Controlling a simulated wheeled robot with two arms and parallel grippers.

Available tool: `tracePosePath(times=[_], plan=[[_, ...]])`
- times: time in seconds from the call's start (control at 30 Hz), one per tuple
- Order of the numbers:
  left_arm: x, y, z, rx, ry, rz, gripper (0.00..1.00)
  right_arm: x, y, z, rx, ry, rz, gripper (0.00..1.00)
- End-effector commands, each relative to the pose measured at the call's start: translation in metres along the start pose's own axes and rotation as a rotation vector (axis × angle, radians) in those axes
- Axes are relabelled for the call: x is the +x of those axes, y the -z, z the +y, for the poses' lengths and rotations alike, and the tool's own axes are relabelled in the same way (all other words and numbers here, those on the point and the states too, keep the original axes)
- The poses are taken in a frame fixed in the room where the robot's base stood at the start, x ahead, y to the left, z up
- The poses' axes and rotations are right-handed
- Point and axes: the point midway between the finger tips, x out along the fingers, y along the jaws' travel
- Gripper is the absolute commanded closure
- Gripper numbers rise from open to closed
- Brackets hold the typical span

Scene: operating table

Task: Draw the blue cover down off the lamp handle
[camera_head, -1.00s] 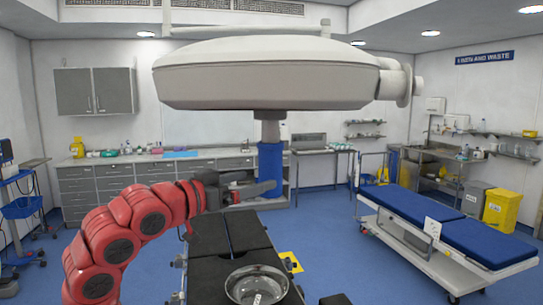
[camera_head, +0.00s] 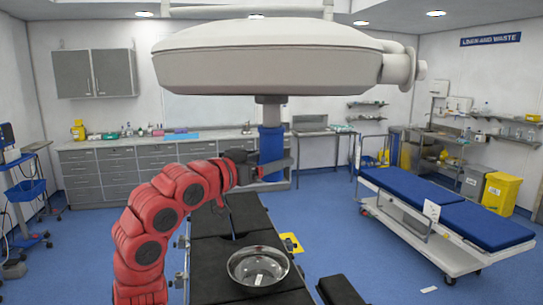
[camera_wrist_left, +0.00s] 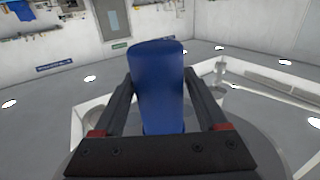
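The blue cover (camera_head: 270,142) is a smooth upright sleeve on the handle under the big white lamp head (camera_head: 265,72). A short grey stem (camera_head: 270,112) shows between lamp and cover. My left gripper (camera_head: 276,168) lies across the cover's lower half and hides part of it. In the left wrist view the cover (camera_wrist_left: 158,85) stands between the two dark fingers (camera_wrist_left: 158,78), one on each side, close to its sides. I cannot tell whether they press on it. My right gripper is not in view.
Below the lamp is the black operating table (camera_head: 210,270) with a steel basin (camera_head: 257,266) on it. A blue-topped trolley (camera_head: 415,195) stands at the right. Cabinets and a counter (camera_head: 110,155) line the back wall. There is free floor between table and trolley.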

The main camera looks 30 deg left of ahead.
Motion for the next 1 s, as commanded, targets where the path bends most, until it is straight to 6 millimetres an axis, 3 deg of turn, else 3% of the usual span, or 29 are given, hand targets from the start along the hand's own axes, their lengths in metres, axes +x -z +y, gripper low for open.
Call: tracePosePath(times=[0.03, 0.27, 1.0], plan=[[0.000, 0.000, 0.000, 0.000, 0.000, 0.000, 0.36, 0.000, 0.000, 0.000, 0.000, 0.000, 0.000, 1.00], [0.000, 0.000, 0.000, 0.000, 0.000, 0.000, 0.77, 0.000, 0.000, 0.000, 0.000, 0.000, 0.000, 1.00], [0.000, -0.034, 0.000, 0.000, -0.001, -0.001, 0.78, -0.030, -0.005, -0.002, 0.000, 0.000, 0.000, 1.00]])
